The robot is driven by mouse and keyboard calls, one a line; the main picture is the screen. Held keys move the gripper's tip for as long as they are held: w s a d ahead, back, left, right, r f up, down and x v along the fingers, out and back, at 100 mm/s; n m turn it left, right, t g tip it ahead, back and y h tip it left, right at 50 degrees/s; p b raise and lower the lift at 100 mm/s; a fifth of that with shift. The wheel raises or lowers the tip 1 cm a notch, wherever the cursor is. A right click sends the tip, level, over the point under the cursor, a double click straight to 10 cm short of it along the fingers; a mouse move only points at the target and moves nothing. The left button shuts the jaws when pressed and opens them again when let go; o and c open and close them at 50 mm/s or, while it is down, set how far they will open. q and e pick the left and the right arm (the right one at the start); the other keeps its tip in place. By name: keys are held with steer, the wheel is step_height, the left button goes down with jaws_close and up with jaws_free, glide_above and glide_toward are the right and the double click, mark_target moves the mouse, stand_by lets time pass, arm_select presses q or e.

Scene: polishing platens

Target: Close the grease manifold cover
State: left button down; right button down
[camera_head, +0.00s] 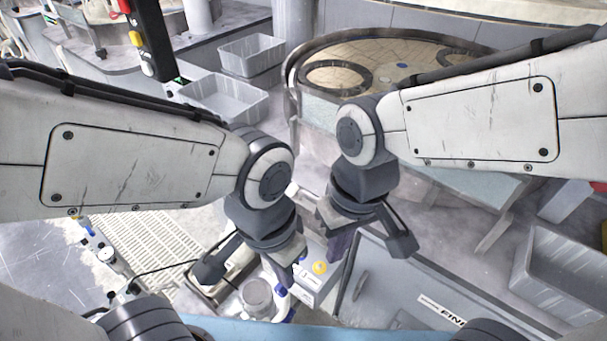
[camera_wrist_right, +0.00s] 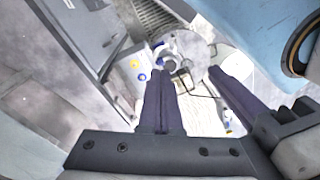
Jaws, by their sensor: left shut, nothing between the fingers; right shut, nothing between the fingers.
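A small white unit with a yellow cap (camera_head: 320,268) stands low at centre, beside a grey round cup (camera_head: 257,293) and blue fittings; I cannot tell which part is the grease manifold cover. The cup and the yellow cap (camera_wrist_right: 142,77) also show in the right wrist view. My left gripper (camera_head: 286,282) is shut and empty, pointing down near the cup and left of the yellow cap. My right gripper (camera_head: 334,257) is shut and empty, above and right of the yellow cap; its fingers (camera_wrist_right: 161,80) hide part of the area in the wrist view. Contact is unclear.
A grey cabinet with lettering (camera_head: 440,306) stands right of the unit. A perforated floor panel (camera_head: 145,245) lies left. Grey bins (camera_head: 225,98) stand behind, another bin (camera_head: 560,280) at right. The round platen table (camera_head: 385,65) is at the back. Both arms crowd the centre.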

steer(key=w+a+r+m+g+p, duration=0.1)
steer(key=w+a+r+m, duration=0.15)
steer(key=w, duration=0.65)
steer(key=w+a+r+m, duration=0.15)
steer(key=w+m, duration=0.25)
steer(key=w, duration=0.4)
steer(key=w+d+m+p, duration=0.1)
steer(key=w+d+m, duration=0.15)
steer(key=w, duration=0.45)
steer(key=w+d+m, duration=0.1)
steer(key=w+m, duration=0.2)
steer(key=w, duration=0.4)
steer(key=s+a+f+p, duration=0.1)
steer(key=s+f+p, duration=0.1)
steer(key=f, duration=0.8)
steer(key=s+a+f+p, duration=0.1)
steer(key=s+f+p, duration=0.1)
steer(key=f, duration=0.8)
steer(key=shift+g+p, duration=0.4)
